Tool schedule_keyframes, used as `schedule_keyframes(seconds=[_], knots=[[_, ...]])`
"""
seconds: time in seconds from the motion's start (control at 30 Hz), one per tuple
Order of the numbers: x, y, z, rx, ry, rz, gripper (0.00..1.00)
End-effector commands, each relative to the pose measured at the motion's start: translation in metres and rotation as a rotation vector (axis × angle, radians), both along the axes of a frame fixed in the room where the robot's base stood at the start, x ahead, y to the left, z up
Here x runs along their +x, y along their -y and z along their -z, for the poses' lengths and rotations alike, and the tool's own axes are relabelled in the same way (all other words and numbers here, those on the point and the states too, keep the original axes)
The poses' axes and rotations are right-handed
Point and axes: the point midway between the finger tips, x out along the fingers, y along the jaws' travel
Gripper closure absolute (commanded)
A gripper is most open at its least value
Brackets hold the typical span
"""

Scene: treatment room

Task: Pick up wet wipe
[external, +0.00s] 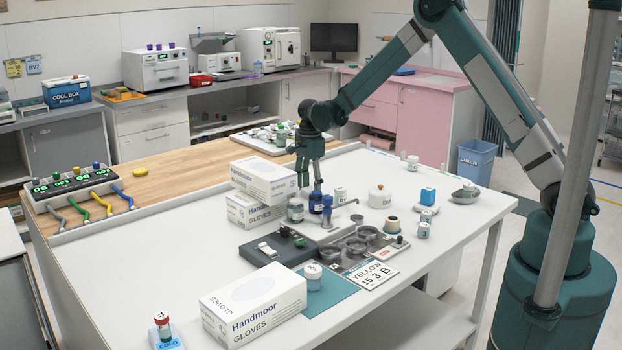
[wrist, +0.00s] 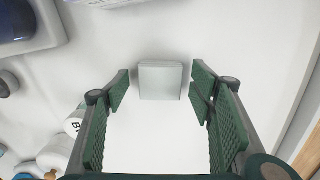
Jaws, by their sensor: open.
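A small pale grey-white square (wrist: 161,80), which looks like the wet wipe, lies on the white table. In the wrist view it is between and slightly beyond the tips of my gripper (wrist: 158,92). The green padded fingers are spread wide, one on each side, with a gap on both sides and nothing held. In the external view my gripper (external: 318,182) points down over the table, behind the blue bottle. I cannot make out the square there.
A dark blue bottle (external: 327,204) stands close to my gripper, with stacked glove boxes (external: 263,180) to the left. The table around the square is clear in the wrist view.

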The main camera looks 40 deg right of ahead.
Motion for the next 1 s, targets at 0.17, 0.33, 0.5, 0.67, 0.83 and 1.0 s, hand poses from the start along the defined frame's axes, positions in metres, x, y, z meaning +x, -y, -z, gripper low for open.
schedule_keyframes(seconds=[0.17,0.33,0.5,0.67,0.83,1.0], knots=[[0.0000,0.0000,-0.0001,0.000,0.000,0.000,0.45],[0.0000,0.0000,-0.0002,0.000,0.000,0.000,0.45],[0.0000,0.0000,-0.0002,0.000,0.000,0.000,0.49],[0.0000,0.0000,-0.0002,0.000,0.000,0.000,0.69],[0.0000,0.0000,-0.0002,0.000,0.000,0.000,0.69],[0.0000,0.0000,-0.0006,0.000,0.000,0.000,0.69]])
